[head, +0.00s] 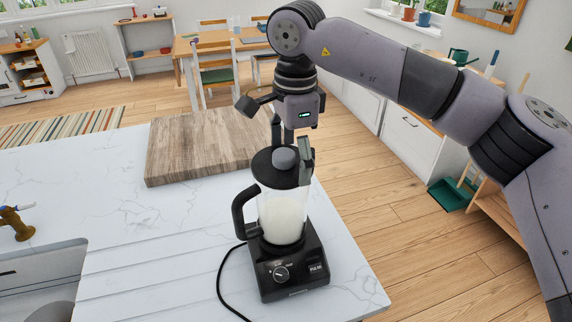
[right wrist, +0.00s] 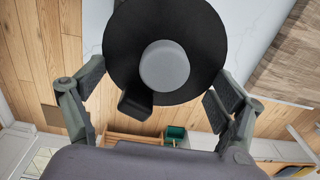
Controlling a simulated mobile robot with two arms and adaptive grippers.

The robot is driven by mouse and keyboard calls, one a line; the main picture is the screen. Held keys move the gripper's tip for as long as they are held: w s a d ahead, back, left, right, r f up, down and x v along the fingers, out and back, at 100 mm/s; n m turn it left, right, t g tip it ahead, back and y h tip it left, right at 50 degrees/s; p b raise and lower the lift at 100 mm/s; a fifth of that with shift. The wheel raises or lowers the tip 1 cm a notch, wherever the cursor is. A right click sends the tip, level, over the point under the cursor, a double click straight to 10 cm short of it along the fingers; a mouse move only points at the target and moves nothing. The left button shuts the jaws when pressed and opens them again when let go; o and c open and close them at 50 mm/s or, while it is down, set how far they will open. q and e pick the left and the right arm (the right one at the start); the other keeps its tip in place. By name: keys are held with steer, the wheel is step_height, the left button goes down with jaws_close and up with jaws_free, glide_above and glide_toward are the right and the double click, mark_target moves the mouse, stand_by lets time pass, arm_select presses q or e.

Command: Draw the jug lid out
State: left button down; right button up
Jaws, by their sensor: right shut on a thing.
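The jug lid (head: 267,165) is black with a grey round knob (head: 285,158). It sits at the top of the clear blender jug (head: 283,215), which holds something white and has a black handle (head: 241,216) on its left. I cannot tell whether the lid is raised at all. My right gripper (head: 291,150) comes down from above, with its fingers on opposite sides of the lid, and is shut on it. In the right wrist view the lid (right wrist: 130,45) fills the top middle between the fingers, hiding the jug. My left gripper is not in view.
The jug stands on a black blender base (head: 292,272) near the counter's right edge, its cord trailing left. A wooden board (head: 205,145) lies behind it. A sink and brass tap (head: 17,224) are at left. The white counter (head: 120,205) between is clear.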

steer(key=shift+r+p, duration=1.55)
steer(key=shift+r, duration=0.8)
steer(key=shift+s, duration=0.1)
steer(key=shift+f, duration=0.1)
